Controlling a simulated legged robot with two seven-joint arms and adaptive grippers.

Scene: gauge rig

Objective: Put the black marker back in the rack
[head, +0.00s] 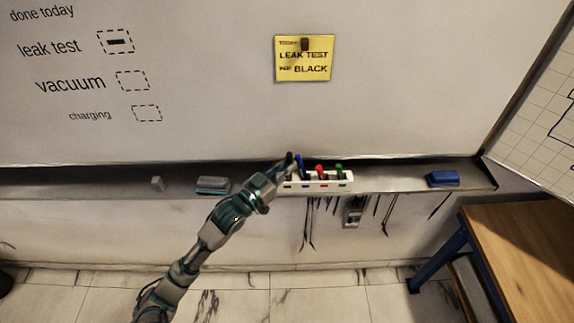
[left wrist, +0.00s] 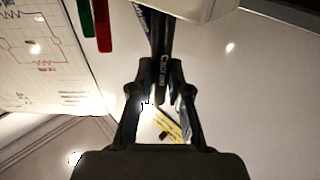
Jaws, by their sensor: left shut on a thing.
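The white marker rack (head: 318,184) sits on the ledge below the whiteboard. Blue (head: 300,164), red (head: 320,171) and green (head: 340,170) markers stand in it. My left gripper (head: 280,170) is at the rack's left end, shut on the black marker (head: 289,158), which is nearly upright. In the left wrist view the black marker (left wrist: 163,62) lies between the fingers (left wrist: 160,92), close to the white rack (left wrist: 195,8). The gripper hides the marker's lower part in the head view, so I cannot tell whether its end is in a slot.
A yellow note (head: 303,60) is on the whiteboard. A wooden table (head: 525,245) stands at the right.

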